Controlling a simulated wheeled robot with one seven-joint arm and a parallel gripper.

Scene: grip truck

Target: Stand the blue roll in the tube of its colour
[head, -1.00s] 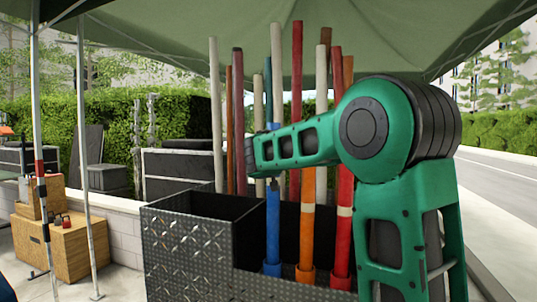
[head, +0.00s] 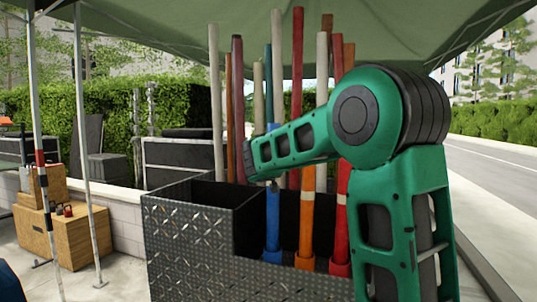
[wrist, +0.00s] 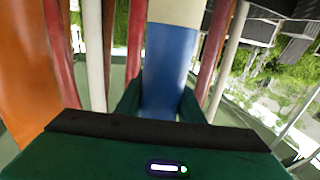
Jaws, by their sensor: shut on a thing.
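The blue roll (head: 273,215) stands upright above the dark metal box at the head view's middle. In the wrist view its blue part (wrist: 168,70) runs between my fingers, with a cream band beyond. My gripper (wrist: 160,112) is shut on the roll; in the head view my gripper (head: 268,180) is small, and the finger contact is not clear. The blue tube (head: 272,257) is a short, wider collar in the box. The roll's lower end appears to be inside its mouth; how deep is hidden.
An orange roll in an orange tube (head: 304,262) and a red roll in a red tube (head: 340,268) stand close on the right. Several tall poles rise behind. The dark metal box (head: 190,250) has a high left wall. A canopy (head: 400,40) hangs above.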

